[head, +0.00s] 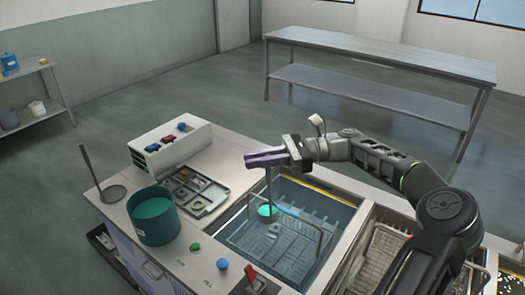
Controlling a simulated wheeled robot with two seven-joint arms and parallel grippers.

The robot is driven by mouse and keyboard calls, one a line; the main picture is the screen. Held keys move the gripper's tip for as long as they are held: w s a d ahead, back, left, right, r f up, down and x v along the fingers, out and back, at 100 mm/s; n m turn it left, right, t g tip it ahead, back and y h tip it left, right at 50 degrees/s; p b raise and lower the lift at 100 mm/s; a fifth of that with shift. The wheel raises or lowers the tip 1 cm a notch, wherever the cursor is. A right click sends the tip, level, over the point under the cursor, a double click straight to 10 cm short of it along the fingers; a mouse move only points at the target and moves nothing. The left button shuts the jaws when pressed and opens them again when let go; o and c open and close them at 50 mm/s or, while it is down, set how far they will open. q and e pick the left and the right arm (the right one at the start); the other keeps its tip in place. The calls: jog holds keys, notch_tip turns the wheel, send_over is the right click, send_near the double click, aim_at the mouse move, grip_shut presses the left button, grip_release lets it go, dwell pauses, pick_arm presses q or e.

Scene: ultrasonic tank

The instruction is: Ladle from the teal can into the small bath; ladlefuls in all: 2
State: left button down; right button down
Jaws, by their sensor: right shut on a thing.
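The teal can (137,222) stands on the counter at the left front, open at the top, with green liquid inside. My right gripper (264,159) is shut on the upper end of a ladle (268,188). The ladle hangs upright over the near-left bath (336,212), and its cup (266,210) shows teal liquid. I cannot tell whether the cup is above or touching the water. A wire basket (262,243) sits in this bath. My left gripper is not in view.
A white control box (185,150) and a grey tray of small parts (203,203) lie behind the can. A thin rod with a round dish (113,194) stands left. A second basket (388,243) is right, partly behind my arm. Green (195,247) and blue (222,264) knobs are in front.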

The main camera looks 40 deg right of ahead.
jog(key=shift+w+a+f+g+h, duration=0.95)
jog(key=shift+w+a+f+h, duration=0.8)
jog(key=shift+a, duration=1.2)
jog(key=shift+w+a+f+g+h, duration=1.1)
jog(key=shift+a+f+h, duration=1)
jog(key=shift+a, duration=0.85)
jog(key=w+a+f+g+h, duration=0.1)
jog(key=f+h, duration=0.3)
jog(key=f, duration=0.4)
jog(key=w+a+f+g+h, duration=0.1)
jog(key=a+f+g+h, duration=0.1)
jog(key=f, duration=0.5)
jog(key=shift+a+f+g+h, duration=0.15)
jog(key=shift+f+g+h, duration=0.3)
jog(key=shift+h, duration=0.8)
